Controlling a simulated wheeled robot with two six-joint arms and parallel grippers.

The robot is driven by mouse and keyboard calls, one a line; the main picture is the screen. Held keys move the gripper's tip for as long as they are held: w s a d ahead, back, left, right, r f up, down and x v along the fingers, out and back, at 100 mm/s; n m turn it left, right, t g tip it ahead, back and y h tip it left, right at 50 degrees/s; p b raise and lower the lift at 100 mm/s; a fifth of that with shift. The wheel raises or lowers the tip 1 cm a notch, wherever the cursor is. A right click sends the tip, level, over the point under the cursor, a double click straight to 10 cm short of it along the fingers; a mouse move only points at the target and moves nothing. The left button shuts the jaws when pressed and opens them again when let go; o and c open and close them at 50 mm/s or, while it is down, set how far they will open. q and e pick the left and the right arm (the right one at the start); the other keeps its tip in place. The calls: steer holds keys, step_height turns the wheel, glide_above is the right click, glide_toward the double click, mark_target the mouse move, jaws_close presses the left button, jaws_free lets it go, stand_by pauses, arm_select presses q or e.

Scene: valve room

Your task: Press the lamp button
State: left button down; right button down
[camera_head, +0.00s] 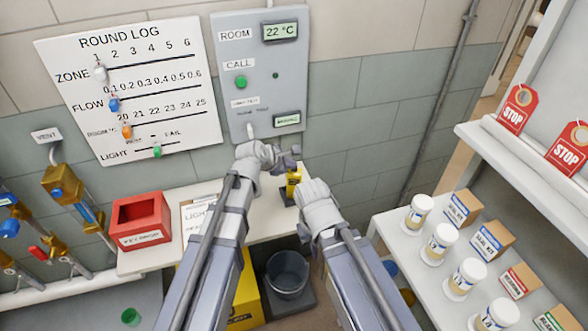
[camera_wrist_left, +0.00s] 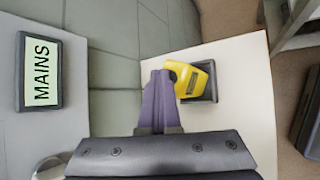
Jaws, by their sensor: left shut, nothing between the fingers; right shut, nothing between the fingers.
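The grey wall panel (camera_head: 226,60) carries a green round button (camera_head: 241,82) under the word CALL and a small dark green dot (camera_head: 276,75) to its right. Below is a white label (camera_head: 245,102), its print too small to read surely. A white switch-like part (camera_head: 250,130) sits at the panel's lower edge, just above my left gripper. I cannot make out which part is the lamp button. My left gripper (camera_head: 292,153) is shut and empty below the panel; its fingers also show in the left wrist view (camera_wrist_left: 160,80). My right gripper (camera_head: 303,176) is lower, shut and empty.
A MAINS display (camera_wrist_left: 41,72) is on the panel. A yellow device (camera_wrist_left: 190,78) stands in a dark holder on the white shelf (camera_wrist_left: 240,70), near both grippers. A red box (camera_head: 140,221) and a clipboard are left. A rack with jars (camera_head: 443,240) is right.

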mark_target(291, 172)
arm_select(q)
steer(key=shift+r+p, duration=0.65)
step_height(291, 172, up, 6)
steer(key=p, duration=0.6)
stand_by(0.5)
